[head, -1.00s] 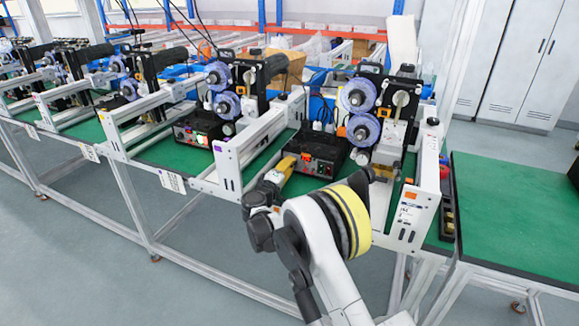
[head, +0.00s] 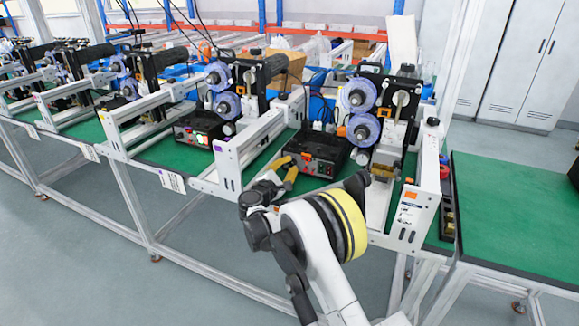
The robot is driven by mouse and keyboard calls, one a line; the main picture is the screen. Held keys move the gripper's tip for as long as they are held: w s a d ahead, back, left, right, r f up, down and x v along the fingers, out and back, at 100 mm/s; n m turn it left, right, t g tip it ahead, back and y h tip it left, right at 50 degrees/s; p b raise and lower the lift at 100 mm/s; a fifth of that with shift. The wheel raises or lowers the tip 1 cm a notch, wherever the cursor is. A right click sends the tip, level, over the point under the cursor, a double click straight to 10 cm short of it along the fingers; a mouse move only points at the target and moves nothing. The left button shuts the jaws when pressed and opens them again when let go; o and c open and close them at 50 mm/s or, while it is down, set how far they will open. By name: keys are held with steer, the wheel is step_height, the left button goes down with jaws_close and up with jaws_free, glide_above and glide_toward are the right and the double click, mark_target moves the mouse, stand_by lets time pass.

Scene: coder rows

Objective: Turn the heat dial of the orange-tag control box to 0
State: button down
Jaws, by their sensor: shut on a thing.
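The control box (head: 322,152) is black and stands on the green bench top right of the picture's middle. A small orange tag (head: 306,157) and small lights show on its front panel. My gripper (head: 289,167), with yellow fingers, is at the left end of that front panel. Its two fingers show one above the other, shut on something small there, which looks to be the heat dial. The dial and its pointer are hidden by the fingers, so its setting cannot be read.
A white frame post with an orange label (head: 409,195) stands right of my arm. Blue rollers (head: 360,110) rise behind the box. A similar control box (head: 199,129) stands at the left station. The green table (head: 515,215) at right is bare.

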steer(key=shift+n, duration=0.8)
steer(key=c, duration=1.4)
jaws_free()
steer(key=shift+c, duration=0.2)
steer(key=v, duration=1.2)
steer(key=shift+s, duration=0.1)
